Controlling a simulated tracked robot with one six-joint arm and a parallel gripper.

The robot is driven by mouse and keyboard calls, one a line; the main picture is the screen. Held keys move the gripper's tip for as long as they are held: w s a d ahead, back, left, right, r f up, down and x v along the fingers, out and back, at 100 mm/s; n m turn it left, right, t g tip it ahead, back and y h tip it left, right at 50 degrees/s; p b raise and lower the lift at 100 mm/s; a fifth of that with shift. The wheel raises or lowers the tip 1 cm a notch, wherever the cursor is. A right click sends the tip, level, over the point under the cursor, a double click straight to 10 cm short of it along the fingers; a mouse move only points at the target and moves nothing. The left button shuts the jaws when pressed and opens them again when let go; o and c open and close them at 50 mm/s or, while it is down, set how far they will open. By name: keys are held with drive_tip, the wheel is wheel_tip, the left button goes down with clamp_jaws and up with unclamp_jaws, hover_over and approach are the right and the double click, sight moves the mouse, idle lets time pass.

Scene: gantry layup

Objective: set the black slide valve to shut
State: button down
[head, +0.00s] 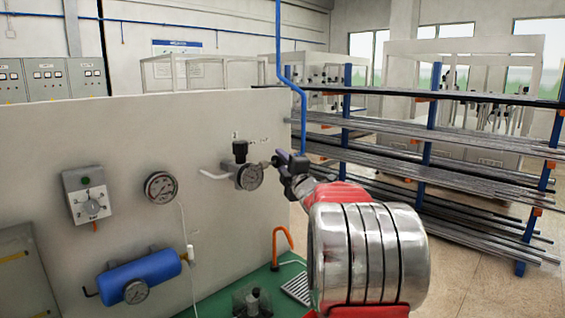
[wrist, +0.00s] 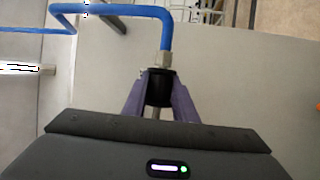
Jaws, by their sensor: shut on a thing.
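The black slide valve (wrist: 160,88) shows in the wrist view as a short black sleeve below a metal fitting at the end of a blue pipe (wrist: 110,10). My gripper (wrist: 160,96) has its two purple fingers on either side of the sleeve and is shut on it. A thin metal stem shows below the sleeve, between the fingers. In the head view my gripper (head: 284,160) is at the right edge of the pale panel, at the lower end of the blue pipe (head: 304,125). I cannot make out the sleeve or its setting there.
The pale panel (head: 130,130) carries a round gauge (head: 160,187), a gauge with a black knob (head: 248,176), a dial box (head: 88,195) and a blue tank (head: 138,276). An orange hook (head: 283,240) stands below. Racks of metal bars (head: 430,180) fill the right side.

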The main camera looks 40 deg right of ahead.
drive_tip(key=shift+s+d+f, duration=0.1)
drive_tip(key=shift+d+f, duration=0.05)
drive_tip(key=shift+d, duration=0.2)
drive_tip(key=c, duration=1.5)
unclamp_jaws()
drive_tip(key=shift+d, duration=0.1)
drive_tip(key=shift+o, duration=0.3)
drive_tip(key=shift+a, duration=0.2)
drive_tip(key=v, duration=1.3)
drive_tip(key=shift+s, duration=0.3)
drive_tip(key=shift+f, duration=0.1)
